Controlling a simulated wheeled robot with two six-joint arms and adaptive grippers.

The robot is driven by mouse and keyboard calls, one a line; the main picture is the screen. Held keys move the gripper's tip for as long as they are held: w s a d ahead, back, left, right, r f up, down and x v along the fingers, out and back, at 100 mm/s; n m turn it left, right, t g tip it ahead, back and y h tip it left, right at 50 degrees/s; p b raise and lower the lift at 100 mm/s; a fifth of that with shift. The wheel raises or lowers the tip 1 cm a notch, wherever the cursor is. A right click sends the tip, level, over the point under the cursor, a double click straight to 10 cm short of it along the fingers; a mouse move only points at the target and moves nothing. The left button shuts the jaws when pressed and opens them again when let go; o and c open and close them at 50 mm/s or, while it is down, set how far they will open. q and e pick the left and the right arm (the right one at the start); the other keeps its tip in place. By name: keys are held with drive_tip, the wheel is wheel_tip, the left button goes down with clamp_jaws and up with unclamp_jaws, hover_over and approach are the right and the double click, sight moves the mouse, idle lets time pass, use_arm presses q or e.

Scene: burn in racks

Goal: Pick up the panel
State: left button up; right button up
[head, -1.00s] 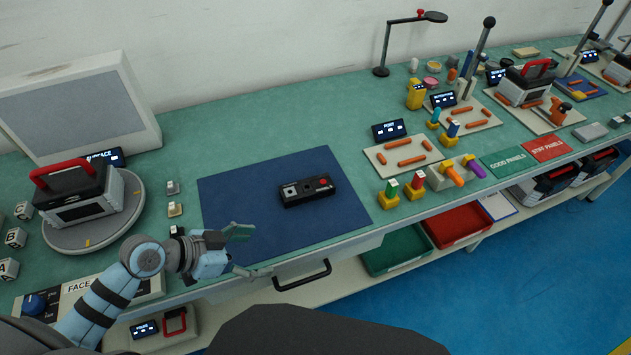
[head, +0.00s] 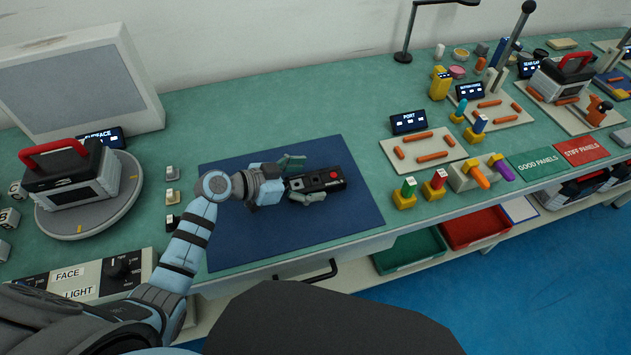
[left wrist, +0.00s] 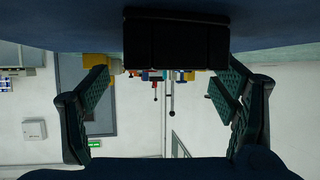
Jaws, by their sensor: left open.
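The panel (head: 322,181) is a small black block with a red button and a grey face. It lies on the blue mat (head: 300,230). My left gripper (head: 298,179) is open at the panel's left end, with one finger on the far side and one on the near side. In the left wrist view the panel (left wrist: 176,42) is a dark block at the top, between and beyond the open fingers of my left gripper (left wrist: 165,100). I cannot tell whether the fingers touch it. My right gripper does not show.
A round turntable (head: 125,190) with a red-handled unit (head: 70,175) stands at the left. Small coloured plugs (head: 405,192) and a port board (head: 425,150) stand right of the mat. Green (head: 410,252) and red (head: 475,228) bins sit below the table's front edge. The mat's right part is clear.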

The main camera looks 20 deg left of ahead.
use_arm(q)
drive_tip(key=shift+w+d+f, duration=0.3)
drive_tip(key=shift+w+d, duration=0.05)
drive_tip(key=shift+d, duration=0.1)
drive_tip(key=shift+a, duration=0.1)
drive_tip(key=c, duration=1.6)
drive_tip(key=shift+r, duration=0.1)
